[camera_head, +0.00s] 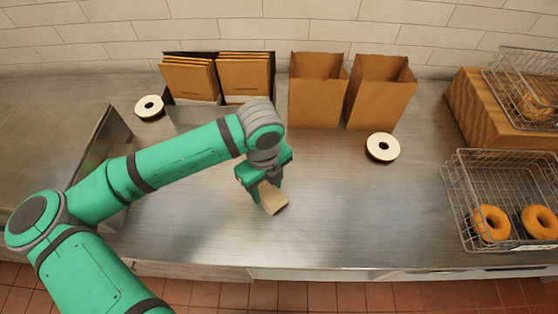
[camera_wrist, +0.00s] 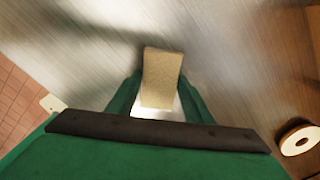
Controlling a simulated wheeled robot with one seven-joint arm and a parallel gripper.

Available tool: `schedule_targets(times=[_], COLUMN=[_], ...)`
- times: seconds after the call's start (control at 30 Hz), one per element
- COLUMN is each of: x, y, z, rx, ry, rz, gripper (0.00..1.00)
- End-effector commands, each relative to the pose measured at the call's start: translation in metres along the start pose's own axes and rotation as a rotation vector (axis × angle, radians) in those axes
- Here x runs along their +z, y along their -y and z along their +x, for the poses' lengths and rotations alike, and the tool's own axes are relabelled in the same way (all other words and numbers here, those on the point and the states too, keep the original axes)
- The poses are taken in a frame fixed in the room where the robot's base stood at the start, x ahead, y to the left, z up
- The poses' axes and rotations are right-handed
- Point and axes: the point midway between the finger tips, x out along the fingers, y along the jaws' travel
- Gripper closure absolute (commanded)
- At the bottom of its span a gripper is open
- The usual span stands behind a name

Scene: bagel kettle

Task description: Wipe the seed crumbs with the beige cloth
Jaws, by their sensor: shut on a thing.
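The beige cloth (camera_head: 272,200) is a small folded pad between the fingers of my gripper (camera_head: 267,186). It is low over the steel counter, at or just above the surface; I cannot tell if it touches. In the wrist view the cloth (camera_wrist: 162,75) sticks out ahead of the green fingers of my gripper (camera_wrist: 158,100), which is shut on it. No seed crumbs can be made out on the counter in either view.
Two open paper bags (camera_head: 376,92) and a holder of folded bags (camera_head: 243,75) stand at the back. Tape-like rolls lie at the left (camera_head: 149,107) and right (camera_head: 382,147). A wire basket (camera_head: 465,205) with bagels (camera_head: 491,223) is at the right. The front middle counter (camera_head: 340,215) is clear.

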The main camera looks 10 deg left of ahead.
Motion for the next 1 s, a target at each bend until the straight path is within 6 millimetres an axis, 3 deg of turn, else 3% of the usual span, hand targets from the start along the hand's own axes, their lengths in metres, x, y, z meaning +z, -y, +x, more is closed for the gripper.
schedule_targets(times=[0.4,0.5,1.0], x=[-0.023,-0.023,-0.028], y=[0.02,0.021,0.026], z=[-0.004,-0.026,-0.07], rx=[0.0,0.0,0.0], ry=[-0.001,0.003,0.002], rz=[-0.002,0.002,0.019], gripper=[0.75,0.75,0.75])
